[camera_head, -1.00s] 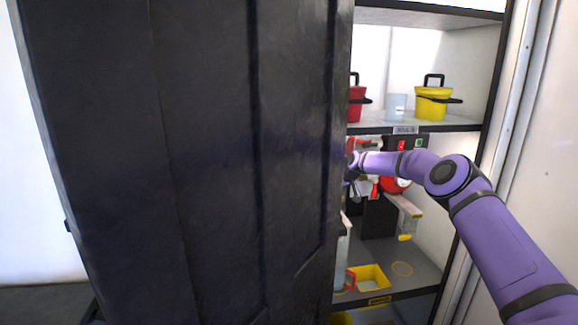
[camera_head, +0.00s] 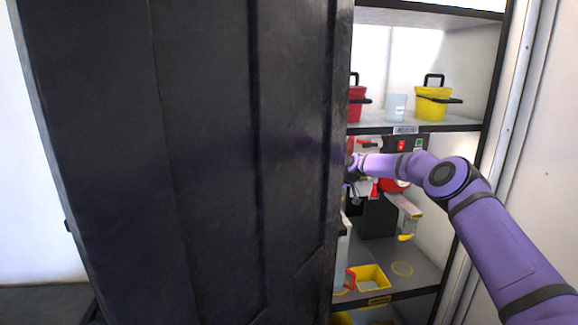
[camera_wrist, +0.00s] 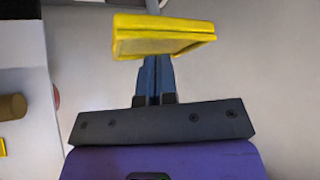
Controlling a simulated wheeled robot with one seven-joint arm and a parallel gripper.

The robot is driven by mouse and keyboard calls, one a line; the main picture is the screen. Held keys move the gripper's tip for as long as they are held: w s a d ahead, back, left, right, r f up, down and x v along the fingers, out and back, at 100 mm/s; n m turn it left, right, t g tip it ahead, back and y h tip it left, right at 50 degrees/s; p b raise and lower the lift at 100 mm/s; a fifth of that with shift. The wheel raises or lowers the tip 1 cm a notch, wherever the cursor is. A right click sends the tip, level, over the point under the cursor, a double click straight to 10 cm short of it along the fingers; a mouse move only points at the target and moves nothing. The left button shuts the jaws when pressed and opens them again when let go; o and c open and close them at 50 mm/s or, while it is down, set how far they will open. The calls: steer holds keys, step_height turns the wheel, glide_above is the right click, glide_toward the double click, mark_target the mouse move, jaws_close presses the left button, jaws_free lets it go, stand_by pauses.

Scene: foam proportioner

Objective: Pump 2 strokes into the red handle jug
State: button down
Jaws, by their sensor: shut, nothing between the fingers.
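In the head view, a pale jug with a red handle (camera_head: 350,280) stands on the lower shelf at the dark door's edge, and the door hides most of it. Behind my arm is a dark machine (camera_head: 378,217) with red parts and a pale arm with a yellow end (camera_head: 405,237). My gripper (camera_wrist: 154,66) is shut with nothing between its fingers. In the wrist view a yellow block-like piece (camera_wrist: 163,38) lies just beyond the fingertips; I cannot tell whether they touch. In the head view the door's edge partly hides my gripper.
The big dark door (camera_head: 200,160) covers the left and middle. The upper shelf (camera_head: 465,125) holds a red pot (camera_head: 357,104), a clear beaker (camera_head: 396,107) and a yellow pot (camera_head: 432,104).

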steer(key=shift+f, duration=2.4)
steer(key=shift+r, duration=2.9)
steer(key=shift+r, duration=0.1)
steer(key=shift+r, duration=1.95)
